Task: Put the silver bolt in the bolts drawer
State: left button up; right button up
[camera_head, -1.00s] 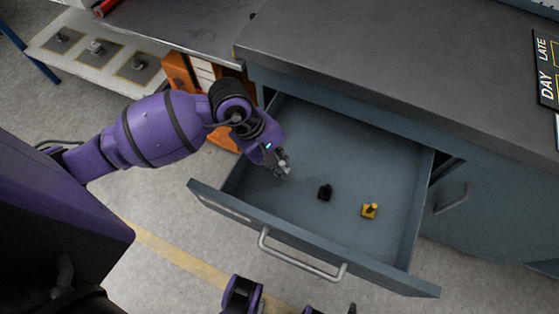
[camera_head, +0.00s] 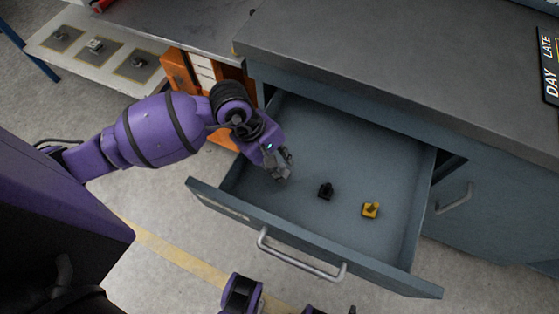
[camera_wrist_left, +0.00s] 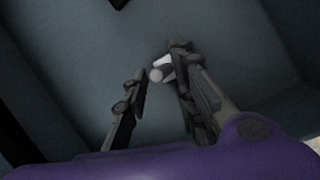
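The bolts drawer (camera_head: 380,276) is a grey-blue drawer pulled open below the counter. A black bolt (camera_head: 326,191) and a yellow bolt (camera_head: 370,210) stand on its floor. My left gripper (camera_head: 285,165) reaches down inside the drawer's left part. In the left wrist view its fingers (camera_wrist_left: 160,78) are apart. The silver bolt (camera_wrist_left: 160,71) shows there between the fingertips, close to the right finger. I cannot tell whether it touches that finger or the drawer floor. In the head view I cannot make out the bolt clearly.
The drawer's right and back floor is clear. The grey counter (camera_head: 400,60) overhangs the drawer's back. An orange rack (camera_head: 178,72) stands left of the drawer. A white shelf (camera_head: 75,62) with several small metal parts is at the upper left.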

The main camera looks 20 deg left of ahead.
pick_arm(q)
jog(key=shift+r+p, duration=0.5)
jog(key=p+v, duration=0.1)
jog(key=v, duration=1.1)
